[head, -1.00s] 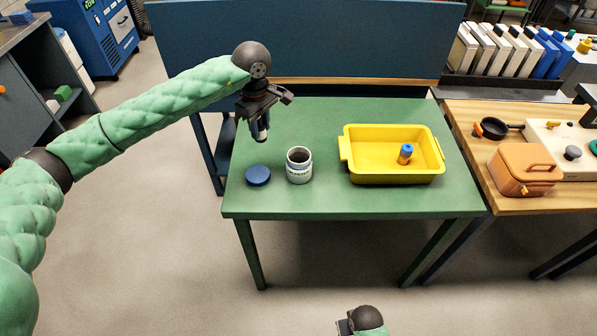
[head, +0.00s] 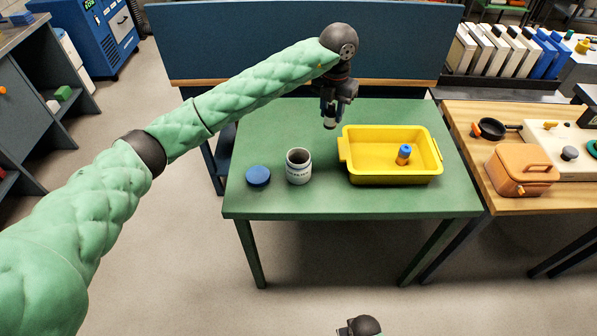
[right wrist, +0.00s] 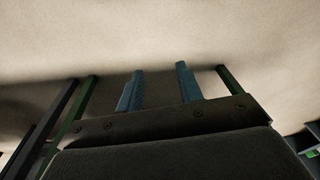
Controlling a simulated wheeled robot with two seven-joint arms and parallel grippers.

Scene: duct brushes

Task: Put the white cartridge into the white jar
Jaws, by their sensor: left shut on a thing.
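The white jar (head: 299,168) stands upright and open on the green table, with dark lettering on its side. My left gripper (head: 328,111) points down above the table, behind and to the right of the jar, shut on the white cartridge (head: 329,123). Only the cartridge's pale lower end shows; the fingers hide the rest. It hangs apart from the jar, near the yellow tray's back left corner. My right gripper (right wrist: 158,90) shows two blue fingers apart with nothing between them, over the floor in the right wrist view.
A blue round lid (head: 258,176) lies left of the jar. The yellow tray (head: 392,179) stands on the right and holds a blue and orange cartridge (head: 403,155). A wooden table (head: 465,120) with an orange box (head: 520,170) adjoins on the right. The green table's front is clear.

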